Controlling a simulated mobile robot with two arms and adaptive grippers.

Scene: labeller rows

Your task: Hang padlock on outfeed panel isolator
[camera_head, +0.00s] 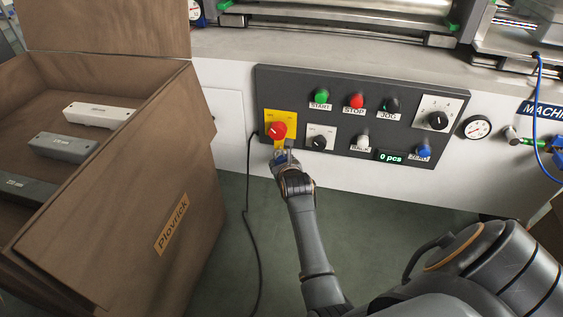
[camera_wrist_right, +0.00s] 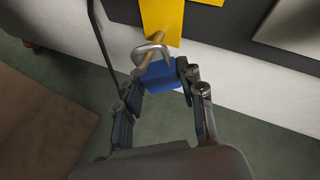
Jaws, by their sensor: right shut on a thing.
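The isolator is a red rotary knob (camera_head: 277,130) on a yellow plate (camera_head: 290,120) at the left end of the dark control panel (camera_head: 334,93). My right gripper (camera_head: 284,157) is just below this plate. In the right wrist view, my right gripper (camera_wrist_right: 160,90) is shut on a blue padlock (camera_wrist_right: 161,76) with a silver shackle (camera_wrist_right: 151,52). The shackle points towards the yellow plate and overlaps a tan strip below it. I cannot tell whether the shackle passes through anything there. The knob is out of the wrist view. My left gripper is not in view.
A brown box (camera_head: 170,190) with several grey and white bars stands at the left. A black cable (camera_head: 248,210) hangs down left of my right gripper. Buttons, another dial and a gauge (camera_head: 476,127) lie to the right. Green floor below is open.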

